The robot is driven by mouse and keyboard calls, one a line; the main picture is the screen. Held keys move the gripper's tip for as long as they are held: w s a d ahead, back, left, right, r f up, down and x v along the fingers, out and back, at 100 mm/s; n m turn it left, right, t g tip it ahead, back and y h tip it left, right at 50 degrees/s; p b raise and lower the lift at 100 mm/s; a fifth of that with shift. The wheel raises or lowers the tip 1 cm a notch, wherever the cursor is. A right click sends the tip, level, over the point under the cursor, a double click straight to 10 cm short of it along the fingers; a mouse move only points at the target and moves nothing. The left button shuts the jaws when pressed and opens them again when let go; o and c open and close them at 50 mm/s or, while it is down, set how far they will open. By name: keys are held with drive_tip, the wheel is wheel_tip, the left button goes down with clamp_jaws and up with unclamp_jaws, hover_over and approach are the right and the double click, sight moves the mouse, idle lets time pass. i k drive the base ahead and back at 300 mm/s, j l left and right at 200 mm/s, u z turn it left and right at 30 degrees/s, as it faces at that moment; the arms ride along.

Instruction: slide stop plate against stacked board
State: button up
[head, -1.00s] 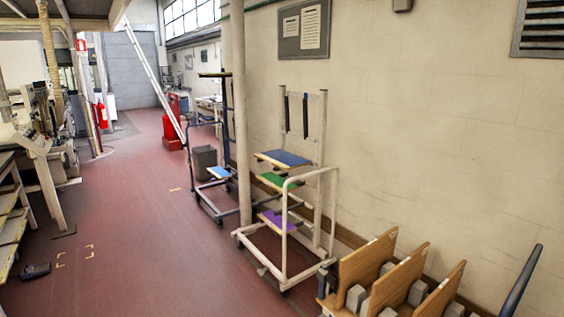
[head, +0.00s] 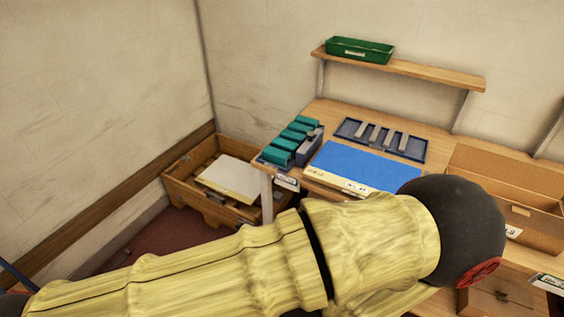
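No part in view can be made out with certainty as the stop plate or the stacked board. A pale flat board (head: 230,181) lies in a low wooden crate (head: 188,189) on the floor, left of the bench. A blue flat panel with a pale labelled front edge (head: 362,168) lies on the wooden bench (head: 335,112). Behind it, a dark tray (head: 425,152) holds several grey metal strips (head: 384,136). My yellow-sleeved arm crosses the foreground to a dark round joint at the right. It hides the bench front. My gripper is not in view.
Several teal blocks (head: 291,141) stand in a blue holder at the bench's left end. A wooden box (head: 515,167) stands at the right. A shelf (head: 410,68) above bears a green bin (head: 360,50). Bare floor (head: 170,238) shows beside the crate.

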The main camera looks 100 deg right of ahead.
sight(310, 144)
drive_tip(key=z, duration=1.3)
drive_tip(key=l+z, duration=0.2)
drive_tip(key=z, duration=0.3)
drive_tip(key=l+z, duration=0.2)
drive_tip(key=z, duration=0.25)
drive_tip(key=l+z, duration=0.2)
drive_tip(key=z, duration=0.3)
drive_tip(key=l+z, duration=0.15)
drive_tip(key=z, duration=0.35)
drive_tip(key=i+l, duration=0.6)
drive_tip(key=l, duration=0.25)
